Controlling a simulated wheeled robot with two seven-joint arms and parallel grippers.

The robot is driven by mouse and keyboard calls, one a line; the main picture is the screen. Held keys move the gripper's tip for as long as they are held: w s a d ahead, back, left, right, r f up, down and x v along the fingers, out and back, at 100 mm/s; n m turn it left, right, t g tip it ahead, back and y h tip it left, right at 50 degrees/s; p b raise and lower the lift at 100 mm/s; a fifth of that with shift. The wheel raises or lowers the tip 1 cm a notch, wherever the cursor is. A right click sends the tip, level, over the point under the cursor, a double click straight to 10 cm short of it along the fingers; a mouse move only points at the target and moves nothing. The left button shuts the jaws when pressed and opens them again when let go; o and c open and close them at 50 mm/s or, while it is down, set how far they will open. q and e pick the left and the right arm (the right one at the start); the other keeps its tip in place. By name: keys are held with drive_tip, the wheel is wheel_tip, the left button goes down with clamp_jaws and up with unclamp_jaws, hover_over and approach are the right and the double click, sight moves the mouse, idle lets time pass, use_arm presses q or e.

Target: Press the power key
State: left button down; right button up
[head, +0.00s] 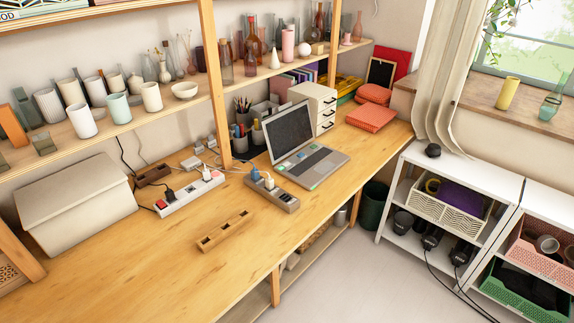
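A white power strip (190,196) lies on the wooden desk, with a red switch (161,204) at its left end and plugs in it. A grey-brown power strip (283,200) with blue and white plugs lies to its right. An open silver laptop (312,163) with a dark screen stands behind that strip; its single keys are too small to tell apart. I cannot tell which of these carries the power key. Neither of my grippers is in view.
A long wooden block with slots (224,230) lies on the desk (150,270), whose front left is clear. A beige box (75,200) stands at left. A shelf post (214,90) rises behind the strips. White drawers (316,105) stand behind the laptop.

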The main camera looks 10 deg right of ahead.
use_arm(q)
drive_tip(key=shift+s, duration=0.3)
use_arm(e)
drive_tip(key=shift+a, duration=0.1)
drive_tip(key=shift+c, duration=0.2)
